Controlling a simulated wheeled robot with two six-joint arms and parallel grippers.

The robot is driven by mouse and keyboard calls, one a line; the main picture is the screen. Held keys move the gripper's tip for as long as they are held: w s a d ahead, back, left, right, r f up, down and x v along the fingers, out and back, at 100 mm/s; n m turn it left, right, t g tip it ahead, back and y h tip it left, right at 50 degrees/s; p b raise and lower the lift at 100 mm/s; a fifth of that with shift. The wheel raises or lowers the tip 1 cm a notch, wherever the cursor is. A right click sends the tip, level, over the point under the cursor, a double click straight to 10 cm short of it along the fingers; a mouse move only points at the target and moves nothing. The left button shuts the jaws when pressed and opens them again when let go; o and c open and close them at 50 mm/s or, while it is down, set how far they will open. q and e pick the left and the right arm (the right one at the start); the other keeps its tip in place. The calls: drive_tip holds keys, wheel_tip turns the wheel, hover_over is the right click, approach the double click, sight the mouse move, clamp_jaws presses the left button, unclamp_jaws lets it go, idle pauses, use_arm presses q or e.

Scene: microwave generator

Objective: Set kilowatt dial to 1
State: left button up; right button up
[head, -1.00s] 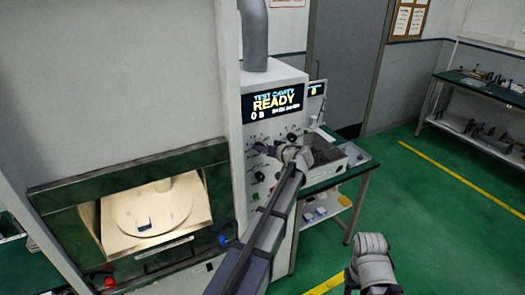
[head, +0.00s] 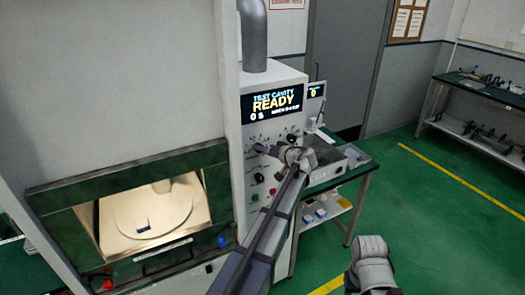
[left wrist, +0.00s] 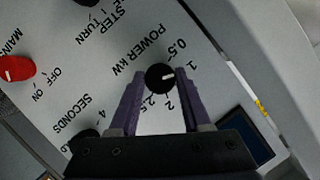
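The kilowatt dial (left wrist: 160,78) is a small black knob with a white pointer mark, under the words POWER kW in the left wrist view. The mark points right, close to the 1 on the printed scale; part of the scale near it is hidden by a finger. My left gripper (left wrist: 160,73) has one purple finger on each side of the dial, and both appear to press against it. In the head view my left gripper (head: 265,150) is at the generator panel (head: 276,78) and covers the dial. My right gripper is not clearly seen; an arm part shows at lower right.
A red knob (left wrist: 15,68) marked MAIN and a partly hidden SECONDS knob (left wrist: 84,142) are near the dial. The lit display (head: 272,101) reads READY. The lit test cavity (head: 150,215) is at left. A bench (head: 355,172) stands at right of the panel.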

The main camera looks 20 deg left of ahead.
use_arm(q)
drive_tip(key=o, duration=0.4)
drive_tip(key=shift+o, duration=0.2)
drive_tip(key=shift+d, duration=0.1)
drive_tip(key=p+v, duration=0.2)
drive_tip(key=v, duration=0.5)
drive_tip(key=shift+s+d, duration=0.2)
drive_tip(key=shift+d, duration=0.1)
drive_tip(key=shift+r, duration=0.1)
drive_tip(key=s+d+f+m+g+h+b, duration=0.3)
drive_tip(key=s+d+f+h+b, duration=0.3)
drive_tip(key=s+d+f, duration=0.6)
drive_tip(key=s+d+f+m+g+h+b, duration=0.3)
drive_tip(key=s+d+f+m+h+b, duration=0.3)
drive_tip(key=s+d+f, duration=0.7)
drive_tip(key=s+f, duration=0.2)
drive_tip(key=s, duration=0.6)
drive_tip(key=shift+f, duration=0.4)
